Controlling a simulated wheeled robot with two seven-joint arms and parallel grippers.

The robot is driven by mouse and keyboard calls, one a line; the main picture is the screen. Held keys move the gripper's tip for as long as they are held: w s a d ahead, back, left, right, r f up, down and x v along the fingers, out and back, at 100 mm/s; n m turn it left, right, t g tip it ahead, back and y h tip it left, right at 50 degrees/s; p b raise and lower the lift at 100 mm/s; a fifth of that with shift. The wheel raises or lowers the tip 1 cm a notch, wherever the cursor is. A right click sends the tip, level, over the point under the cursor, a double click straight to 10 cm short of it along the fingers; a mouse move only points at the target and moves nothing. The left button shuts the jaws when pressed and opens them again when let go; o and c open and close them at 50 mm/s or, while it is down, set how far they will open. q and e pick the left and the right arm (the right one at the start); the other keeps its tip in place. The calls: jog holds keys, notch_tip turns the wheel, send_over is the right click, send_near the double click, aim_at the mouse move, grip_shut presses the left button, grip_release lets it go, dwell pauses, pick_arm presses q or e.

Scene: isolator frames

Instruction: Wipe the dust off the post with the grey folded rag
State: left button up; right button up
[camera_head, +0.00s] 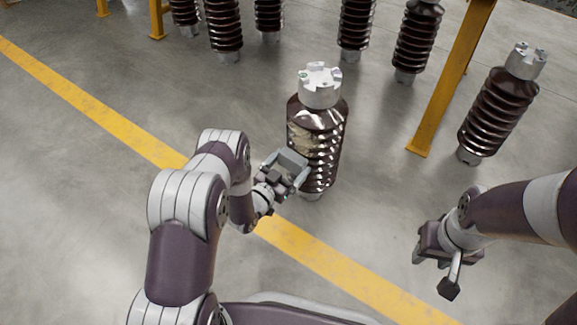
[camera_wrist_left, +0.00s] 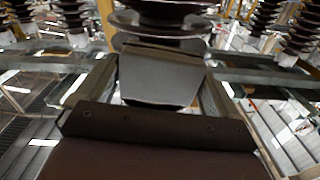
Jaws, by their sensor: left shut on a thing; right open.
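The post (camera_head: 325,120) is a dark brown ribbed insulator with a grey metal cap, upright on the floor in the middle of the head view. A pale dusty patch (camera_head: 299,138) shows on its upper left side. My left gripper (camera_head: 286,169) is shut on the grey folded rag (camera_head: 292,159), close to the post's left side. In the left wrist view the rag (camera_wrist_left: 160,78) sits between the fingers, just in front of the post's ribs (camera_wrist_left: 160,25); I cannot tell whether it touches. My right gripper (camera_head: 434,272) is open and empty at lower right.
Several similar brown insulators stand behind, one of them (camera_head: 500,100) to the right. A yellow frame leg (camera_head: 445,90) rises between that one and the post. A yellow floor line (camera_head: 100,115) runs diagonally. The grey floor (camera_head: 385,190) right of the post is clear.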

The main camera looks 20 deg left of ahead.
pick_arm(q)
jog(key=shift+b+x, duration=0.3)
jog(key=shift+x, duration=0.55)
